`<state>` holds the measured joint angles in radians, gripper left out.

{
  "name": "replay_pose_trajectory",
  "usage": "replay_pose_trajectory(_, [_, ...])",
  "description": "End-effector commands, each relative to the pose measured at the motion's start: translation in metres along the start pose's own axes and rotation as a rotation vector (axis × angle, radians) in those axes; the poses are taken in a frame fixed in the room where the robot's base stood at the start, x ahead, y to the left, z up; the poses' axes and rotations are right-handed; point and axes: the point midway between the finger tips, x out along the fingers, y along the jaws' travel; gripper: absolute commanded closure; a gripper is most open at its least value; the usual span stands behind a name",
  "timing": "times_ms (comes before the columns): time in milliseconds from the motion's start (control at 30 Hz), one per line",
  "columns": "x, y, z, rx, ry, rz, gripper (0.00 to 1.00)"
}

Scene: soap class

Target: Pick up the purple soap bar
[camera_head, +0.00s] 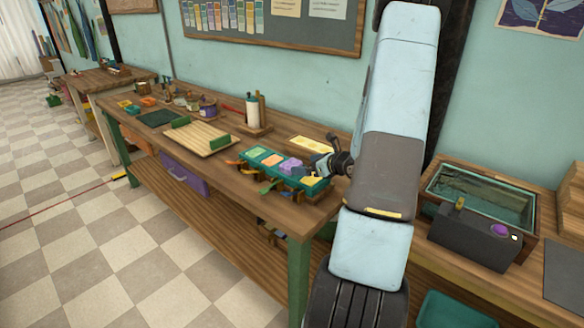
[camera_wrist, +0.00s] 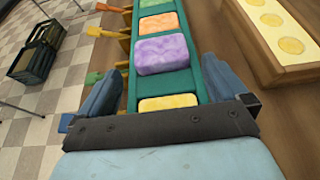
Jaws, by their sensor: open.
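The purple soap bar (camera_wrist: 162,54) sits in a slot of a green tray (camera_wrist: 186,82), between an orange bar (camera_wrist: 158,23) and a yellow bar (camera_wrist: 168,102). In the head view, the purple bar (camera_head: 290,167) is in the same tray (camera_head: 262,174) on the wooden workbench. My gripper (camera_wrist: 160,80) is open, its two blue fingers apart on either side of the tray. The purple bar is just ahead of the fingertips, with nothing held. In the head view, my gripper (camera_head: 325,165) is at the tray's right end, partly hidden by my arm.
A wooden tray with round yellow pieces (camera_wrist: 285,38) lies right of the green tray. Coloured-handled tools (camera_wrist: 105,32) stick out on its left. A slatted wooden board (camera_head: 198,139) and a paper-roll holder (camera_head: 254,113) stand farther along the bench (camera_head: 225,172).

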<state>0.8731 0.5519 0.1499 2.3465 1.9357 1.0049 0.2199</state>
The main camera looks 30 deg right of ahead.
Motion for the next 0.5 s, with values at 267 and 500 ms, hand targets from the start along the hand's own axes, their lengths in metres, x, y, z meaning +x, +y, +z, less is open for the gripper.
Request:
replay_pose_trajectory(267, [0.013,0.0,-0.001,0.0,0.0,0.001,0.0])
replay_pose_trajectory(500, [0.044,-0.001,-0.004,-0.001,0.0,0.002,0.0])
